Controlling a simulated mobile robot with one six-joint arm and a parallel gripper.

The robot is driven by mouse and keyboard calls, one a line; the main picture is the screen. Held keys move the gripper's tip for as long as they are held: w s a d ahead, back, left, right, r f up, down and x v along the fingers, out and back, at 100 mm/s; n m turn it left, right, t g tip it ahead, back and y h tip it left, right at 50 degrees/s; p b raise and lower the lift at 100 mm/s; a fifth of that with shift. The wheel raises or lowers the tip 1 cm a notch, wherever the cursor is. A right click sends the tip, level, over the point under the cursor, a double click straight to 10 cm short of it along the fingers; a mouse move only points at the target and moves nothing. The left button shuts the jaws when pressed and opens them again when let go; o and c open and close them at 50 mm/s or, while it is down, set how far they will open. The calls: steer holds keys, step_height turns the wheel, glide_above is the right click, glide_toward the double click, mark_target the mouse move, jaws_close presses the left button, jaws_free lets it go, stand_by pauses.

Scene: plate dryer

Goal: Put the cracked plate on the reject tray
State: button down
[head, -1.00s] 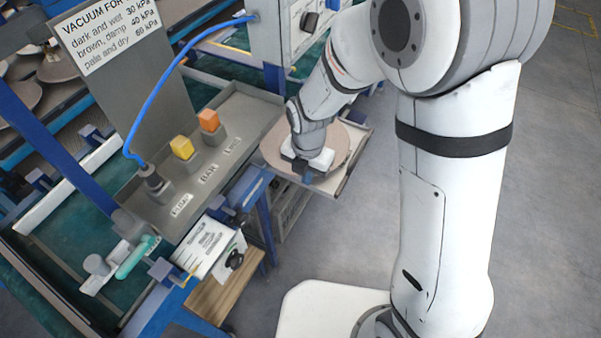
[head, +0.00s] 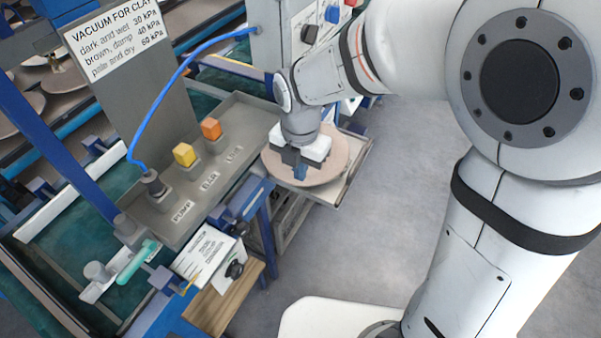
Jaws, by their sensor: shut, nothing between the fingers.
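A round pinkish-brown plate (head: 330,168) lies on a pale tray (head: 352,181) at the right end of the metal bench. My gripper (head: 301,172) points down over the plate's left part, and its fingers hide some of the plate. The fingers are shut with nothing held. I cannot tell whether the fingertips touch the plate. No crack can be made out on the visible part of the plate. No label reading reject shows on the tray.
A grey metal shelf (head: 225,185) holds a yellow block (head: 184,154), an orange block (head: 211,129) and a fitting with a blue hose (head: 146,112). A vacuum sign (head: 112,35) stands behind. More plates (head: 62,78) lie at upper left. Floor at right is clear.

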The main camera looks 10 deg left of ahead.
steer(key=c, duration=2.2)
jaws_free()
steer(key=c, duration=2)
jaws_free()
steer(key=shift+d, duration=0.1)
steer(key=shift+o, duration=0.5)
steer(key=d+r+m, duration=0.4)
steer(key=d+m, duration=0.4)
steer(key=m, duration=0.1)
steer(key=shift+t, duration=0.4)
steer(key=s+d+r+m+t, duration=0.1)
steer(key=s+d+r+m, duration=0.1)
steer(key=s+d+m, duration=0.2)
steer(key=s+d+r+m+t, duration=0.1)
steer(key=s+d+m, duration=0.3)
steer(key=d+m, duration=0.6)
steer(key=r+m, duration=0.1)
steer(key=m, duration=0.8)
steer(key=shift+d, duration=0.3)
